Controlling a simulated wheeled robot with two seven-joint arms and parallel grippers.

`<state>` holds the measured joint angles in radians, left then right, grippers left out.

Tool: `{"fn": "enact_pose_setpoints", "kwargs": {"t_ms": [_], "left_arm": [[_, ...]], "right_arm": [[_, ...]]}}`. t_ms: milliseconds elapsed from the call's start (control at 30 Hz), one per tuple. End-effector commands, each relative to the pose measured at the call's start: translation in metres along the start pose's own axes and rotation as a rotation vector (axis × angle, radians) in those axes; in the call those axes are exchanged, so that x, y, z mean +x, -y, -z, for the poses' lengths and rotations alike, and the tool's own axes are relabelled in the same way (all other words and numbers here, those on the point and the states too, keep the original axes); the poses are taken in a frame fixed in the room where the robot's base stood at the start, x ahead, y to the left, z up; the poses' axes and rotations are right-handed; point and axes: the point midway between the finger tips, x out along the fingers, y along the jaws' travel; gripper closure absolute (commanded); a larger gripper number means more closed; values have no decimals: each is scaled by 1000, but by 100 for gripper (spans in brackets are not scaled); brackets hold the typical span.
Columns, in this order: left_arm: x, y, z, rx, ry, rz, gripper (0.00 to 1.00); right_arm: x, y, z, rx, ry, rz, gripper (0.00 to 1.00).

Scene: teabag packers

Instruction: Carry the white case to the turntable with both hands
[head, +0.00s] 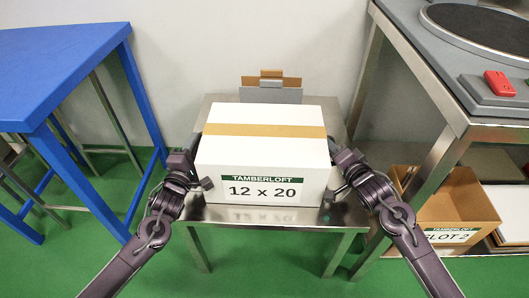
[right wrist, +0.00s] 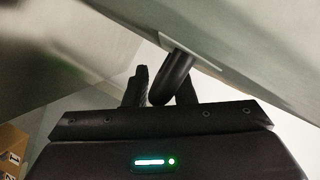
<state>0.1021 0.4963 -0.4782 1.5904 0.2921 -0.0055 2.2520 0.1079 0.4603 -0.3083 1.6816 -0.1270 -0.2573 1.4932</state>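The white case (head: 262,164), a large box with a tan tape strip and a "TAMBERLOFT 12 x 20" label, sits upright on a low steel table (head: 285,217). My left gripper (head: 195,172) is at its left side and my right gripper (head: 341,172) at its right side. In the right wrist view a dark rounded bar (right wrist: 176,75) runs from a pale surface down between the fingers of my right gripper (right wrist: 160,92). Whether they press on it is unclear. The left grip is partly hidden. The turntable (head: 482,28) is a dark disc on the grey bench, upper right.
A red control (head: 499,84) sits on the grey bench beside the turntable. The steel bench frame (head: 437,160) stands close to my right arm. A "SLOT 2" cardboard box (head: 455,205) is below. A blue table (head: 62,72) stands left. A small brown and grey item (head: 271,88) is behind the case.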

Motion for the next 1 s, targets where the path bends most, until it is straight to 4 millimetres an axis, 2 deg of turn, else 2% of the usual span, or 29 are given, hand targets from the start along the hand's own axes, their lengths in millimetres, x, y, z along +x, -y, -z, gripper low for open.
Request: {"fn": "enact_pose_setpoints", "kwargs": {"t_ms": [33,200,300,1000], "left_arm": [[0,0,0,0,0,0,64],[0,0,0,0,0,0,87],[0,0,0,0,0,0,100],[0,0,0,0,-1,1,100]], "right_arm": [[0,0,0,0,0,0,79],[0,0,0,0,0,0,100],[0,0,0,0,0,0,100],[0,-1,0,0,-1,-2,100]]}}
